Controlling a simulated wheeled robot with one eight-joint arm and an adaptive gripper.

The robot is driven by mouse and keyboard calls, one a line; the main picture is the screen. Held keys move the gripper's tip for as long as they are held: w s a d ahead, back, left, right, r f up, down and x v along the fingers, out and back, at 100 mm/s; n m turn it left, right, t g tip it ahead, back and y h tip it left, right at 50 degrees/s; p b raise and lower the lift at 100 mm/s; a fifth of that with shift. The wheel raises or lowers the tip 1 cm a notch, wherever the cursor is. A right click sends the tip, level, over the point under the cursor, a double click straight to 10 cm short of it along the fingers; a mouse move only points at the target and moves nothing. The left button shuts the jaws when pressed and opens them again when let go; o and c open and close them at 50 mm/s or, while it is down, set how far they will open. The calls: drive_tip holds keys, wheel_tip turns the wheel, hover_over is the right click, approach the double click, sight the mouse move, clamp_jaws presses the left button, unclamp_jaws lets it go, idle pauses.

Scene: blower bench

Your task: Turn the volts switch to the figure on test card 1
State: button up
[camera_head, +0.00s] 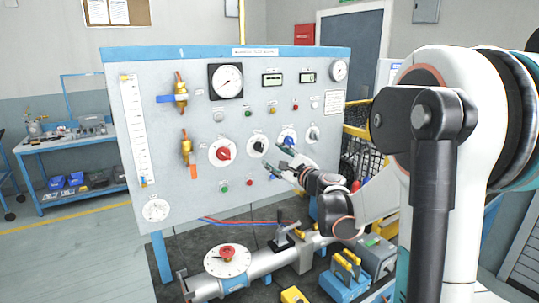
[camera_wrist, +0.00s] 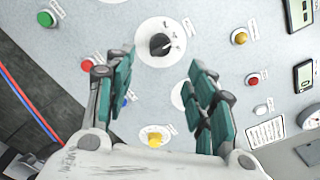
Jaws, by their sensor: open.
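My gripper (camera_head: 284,161) is open and empty in front of the panel, just below the black and blue knobs. In the wrist view, a black knob (camera_wrist: 160,44) on a white dial shows beyond my open fingers (camera_wrist: 163,78). A white card (camera_head: 333,102) at the panel's right is unreadable; no test card is identifiable.
Small buttons and lamps surround the switches, including a yellow one (camera_wrist: 240,37) and a red one (camera_wrist: 253,80). A pipe with a red-handled valve (camera_head: 227,254) and a blue yellow-handled box (camera_head: 345,278) stand below. A blue workbench (camera_head: 75,145) is at left.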

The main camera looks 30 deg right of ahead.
drive_tip(key=shift+s, duration=1.1)
